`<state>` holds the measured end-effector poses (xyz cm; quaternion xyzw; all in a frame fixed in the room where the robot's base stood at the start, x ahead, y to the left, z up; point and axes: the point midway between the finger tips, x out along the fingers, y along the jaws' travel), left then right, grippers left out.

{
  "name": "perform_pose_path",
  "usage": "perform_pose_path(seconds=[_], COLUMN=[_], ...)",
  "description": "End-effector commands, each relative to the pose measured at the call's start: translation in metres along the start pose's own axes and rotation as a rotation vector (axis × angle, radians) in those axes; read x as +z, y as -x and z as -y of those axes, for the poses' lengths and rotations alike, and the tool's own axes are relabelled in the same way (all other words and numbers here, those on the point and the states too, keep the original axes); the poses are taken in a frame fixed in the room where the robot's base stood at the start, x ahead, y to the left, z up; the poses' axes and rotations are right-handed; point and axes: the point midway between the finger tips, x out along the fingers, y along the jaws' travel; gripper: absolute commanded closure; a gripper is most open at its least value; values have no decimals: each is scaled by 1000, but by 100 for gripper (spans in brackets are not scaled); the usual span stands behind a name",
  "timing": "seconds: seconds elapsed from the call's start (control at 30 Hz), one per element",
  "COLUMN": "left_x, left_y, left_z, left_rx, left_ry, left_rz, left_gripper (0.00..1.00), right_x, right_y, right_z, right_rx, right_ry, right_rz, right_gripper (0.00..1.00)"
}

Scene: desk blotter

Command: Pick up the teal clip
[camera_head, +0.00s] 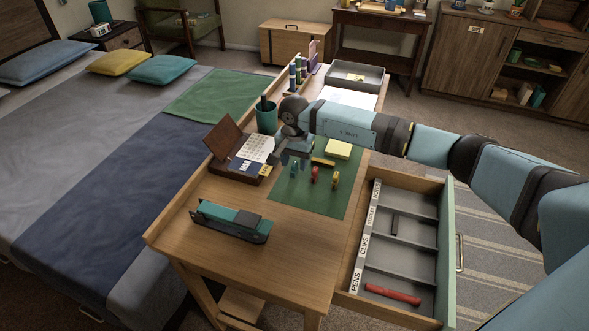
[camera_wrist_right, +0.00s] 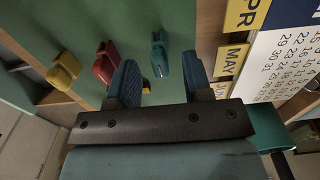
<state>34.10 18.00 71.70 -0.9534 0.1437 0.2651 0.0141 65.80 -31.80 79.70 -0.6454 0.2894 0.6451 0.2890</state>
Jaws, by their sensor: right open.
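The teal clip (camera_head: 294,169) stands on the green blotter (camera_head: 318,202), at the left of a row with a red clip (camera_head: 315,174) and a yellow clip (camera_head: 335,180). My right gripper (camera_head: 293,159) is open, just above and close to the teal clip. In the right wrist view, the teal clip (camera_wrist_right: 160,54) shows beyond the gap between the open blue fingers (camera_wrist_right: 159,80). The red clip (camera_wrist_right: 106,62) and yellow clip (camera_wrist_right: 63,70) lie to the left of the fingers there. I cannot tell whether a finger touches the teal clip. My left gripper is out of view.
A desk calendar (camera_head: 254,150) stands left of the gripper, with a teal cup (camera_head: 267,117) behind. Yellow sticky notes (camera_head: 338,149) lie behind the clips. A teal stapler-like object (camera_head: 232,220) lies in front. The open drawer (camera_head: 400,256) at right has labelled compartments and holds a red pen (camera_head: 392,294).

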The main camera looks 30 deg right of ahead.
Motion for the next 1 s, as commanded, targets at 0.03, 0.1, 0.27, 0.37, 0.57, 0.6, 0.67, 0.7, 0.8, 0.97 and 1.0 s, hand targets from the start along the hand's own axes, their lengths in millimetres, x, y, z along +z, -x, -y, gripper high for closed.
perform_pose_path(seconds=[0.03, 0.1, 0.27, 0.37, 0.57, 0.6, 0.67, 0.7, 0.8, 0.97, 1.0], left_x=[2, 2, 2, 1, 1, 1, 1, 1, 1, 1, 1], left_y=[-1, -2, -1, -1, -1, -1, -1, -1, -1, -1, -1], left_z=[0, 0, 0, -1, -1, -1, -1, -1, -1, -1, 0], left_rx=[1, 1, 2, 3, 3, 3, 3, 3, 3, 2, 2], left_ry=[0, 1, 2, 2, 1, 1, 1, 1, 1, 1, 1], left_rz=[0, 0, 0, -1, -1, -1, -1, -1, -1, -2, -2], left_gripper=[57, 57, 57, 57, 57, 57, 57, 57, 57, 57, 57], right_x=[2, 2, 1, 1, 1, 1, 1, 1, 1, 1, 1], right_y=[-10, -21, -30, -29, -29, -29, -29, -29, -29, -28, -26], right_z=[0, 0, 1, 0, 0, 0, 0, 0, 0, 0, 0], right_rx=[1, 2, -1, -1, -1, -1, -1, -1, -1, -1, -1], right_ry=[0, -1, 0, 0, 0, 0, 0, 0, 0, 0, 0], right_rz=[3, 2, 1, 0, 0, 0, 0, 0, 0, 0, 0], right_gripper=[54, 54, 54, 54, 89, 98, 100, 100, 100, 100, 100])
